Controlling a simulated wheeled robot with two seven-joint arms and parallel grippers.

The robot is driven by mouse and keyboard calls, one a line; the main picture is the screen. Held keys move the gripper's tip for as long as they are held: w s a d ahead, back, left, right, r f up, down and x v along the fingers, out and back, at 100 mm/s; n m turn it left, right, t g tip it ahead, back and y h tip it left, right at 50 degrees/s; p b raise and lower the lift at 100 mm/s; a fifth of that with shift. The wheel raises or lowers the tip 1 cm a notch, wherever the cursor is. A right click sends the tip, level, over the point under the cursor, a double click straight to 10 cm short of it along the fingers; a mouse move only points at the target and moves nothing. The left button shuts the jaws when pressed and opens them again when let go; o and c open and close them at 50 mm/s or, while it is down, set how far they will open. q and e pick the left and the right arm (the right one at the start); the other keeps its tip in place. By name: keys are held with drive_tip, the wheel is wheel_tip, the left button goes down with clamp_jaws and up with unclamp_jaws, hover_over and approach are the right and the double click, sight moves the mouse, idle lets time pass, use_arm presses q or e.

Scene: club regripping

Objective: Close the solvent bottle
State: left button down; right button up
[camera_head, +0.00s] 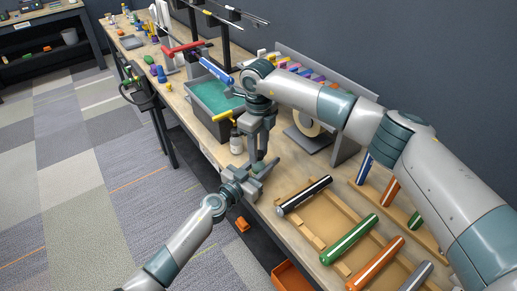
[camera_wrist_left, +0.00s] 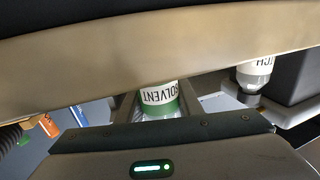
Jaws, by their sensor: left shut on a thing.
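The solvent bottle (camera_wrist_left: 160,99) shows in the left wrist view, with a white and green label reading SOLVENT upside down. My left gripper (camera_head: 258,173) is shut on it near the front edge of the bench. In the head view the bottle is mostly hidden by the grippers. My right gripper (camera_head: 258,152) points down right above my left gripper, its fingers close to the bottle's top. I cannot tell whether it is open or shut on a cap. The bottle's mouth and any cap are hidden.
A second white-labelled bottle (camera_head: 236,143) stands just left of the grippers; it also shows in the left wrist view (camera_wrist_left: 256,72). Behind it is a grey bin (camera_head: 207,120) with a teal inside. Wooden racks with coloured grips (camera_head: 349,239) lie to the right. A tape roll (camera_head: 306,123) stands behind.

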drive_tip(key=shift+o, duration=0.7)
drive_tip(key=shift+r, duration=0.1)
wheel_tip(320, 180, up, 12)
idle(0.3)
use_arm(q)
drive_tip(key=c, duration=1.2)
unclamp_jaws()
